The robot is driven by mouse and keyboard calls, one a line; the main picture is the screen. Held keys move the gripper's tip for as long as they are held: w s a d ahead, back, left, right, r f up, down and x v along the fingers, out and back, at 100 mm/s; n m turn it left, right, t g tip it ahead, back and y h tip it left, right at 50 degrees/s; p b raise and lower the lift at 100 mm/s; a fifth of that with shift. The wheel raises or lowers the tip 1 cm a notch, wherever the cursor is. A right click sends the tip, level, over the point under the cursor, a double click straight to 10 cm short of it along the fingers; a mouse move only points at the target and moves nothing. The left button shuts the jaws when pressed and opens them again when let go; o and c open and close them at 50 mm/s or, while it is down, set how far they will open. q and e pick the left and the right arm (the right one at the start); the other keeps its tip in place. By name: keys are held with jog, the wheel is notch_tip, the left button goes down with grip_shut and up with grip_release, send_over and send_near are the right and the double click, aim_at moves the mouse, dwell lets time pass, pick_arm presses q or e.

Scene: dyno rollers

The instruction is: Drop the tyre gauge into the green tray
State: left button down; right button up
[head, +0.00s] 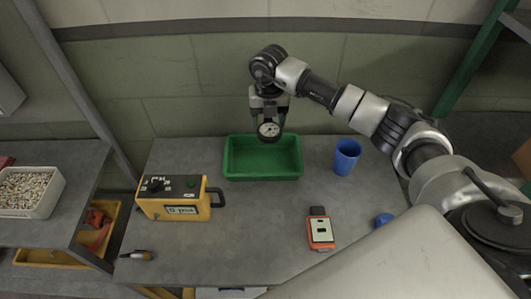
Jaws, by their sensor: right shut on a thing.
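The tyre gauge (268,130) has a round white dial and hangs from my right gripper (268,112). My right gripper is shut on it and points down. The green tray (232,172) stands on the grey table against the wall. In the head view the gauge appears over the back part of the tray, above its floor. The tray looks empty. The exact height of the gauge above the tray is hard to tell. My left gripper is not in view.
A blue cup (346,157) stands right of the tray. A yellow box with a handle (174,200) stands to the left. An orange handheld device (320,232) lies in front, beside a blue round object (384,219).

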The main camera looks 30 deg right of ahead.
jog(key=shift+w, duration=0.1)
jog(key=shift+d+f+m, duration=0.1)
jog(key=shift+m, duration=0.2)
notch_tip(320, 180, down, 6)
jog(key=b, duration=0.4)
jog(key=shift+r, duration=0.2)
jog(key=o, duration=1)
notch_tip(320, 180, up, 9)
jog(key=shift+r+b, duration=0.2)
jog(key=shift+b, duration=0.85)
jog(key=shift+r, duration=0.75)
